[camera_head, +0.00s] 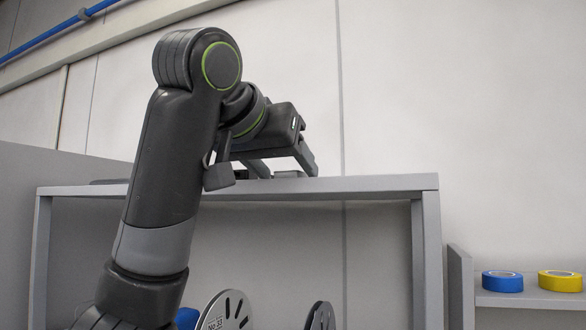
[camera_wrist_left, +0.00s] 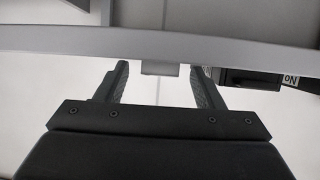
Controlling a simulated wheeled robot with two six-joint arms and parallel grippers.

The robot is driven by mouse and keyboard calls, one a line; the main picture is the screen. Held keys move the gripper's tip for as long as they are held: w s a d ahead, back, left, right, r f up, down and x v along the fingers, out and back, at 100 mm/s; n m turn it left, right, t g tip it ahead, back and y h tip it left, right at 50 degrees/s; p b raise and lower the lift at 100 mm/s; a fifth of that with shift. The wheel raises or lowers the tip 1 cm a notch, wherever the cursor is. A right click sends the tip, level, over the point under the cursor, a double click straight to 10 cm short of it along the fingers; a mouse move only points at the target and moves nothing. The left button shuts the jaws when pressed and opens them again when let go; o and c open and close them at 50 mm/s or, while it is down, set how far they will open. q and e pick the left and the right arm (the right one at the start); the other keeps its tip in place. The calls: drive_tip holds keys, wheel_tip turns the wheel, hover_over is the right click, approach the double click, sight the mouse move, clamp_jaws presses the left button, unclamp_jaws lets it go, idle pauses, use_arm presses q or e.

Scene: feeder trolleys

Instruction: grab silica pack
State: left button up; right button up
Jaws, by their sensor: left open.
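My left gripper (camera_head: 288,171) is open, with its fingers pointing down at the top board of the grey shelf unit (camera_head: 380,184). A small flat grey item (camera_head: 289,174) lies on that board between the fingers, apparently not gripped. I cannot tell for sure that it is the silica pack. In the left wrist view the open fingers (camera_wrist_left: 160,70) stand either side of a small grey block (camera_wrist_left: 158,68) at the board's edge. No other thing looks like a silica pack. My right gripper is out of view.
Below the board stand a grey disc marked with a number (camera_head: 226,312) and a dark disc (camera_head: 320,316). A blue tape roll (camera_head: 502,286) and a yellow one (camera_head: 560,286) sit on a lower shelf at right. A black labelled item (camera_wrist_left: 250,78) shows in the wrist view.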

use_arm(q)
drive_tip(key=c, duration=1.1)
drive_tip(key=shift+o, duration=0.2)
wheel_tip(320, 180, up, 10)
drive_tip(key=shift+p, duration=0.3)
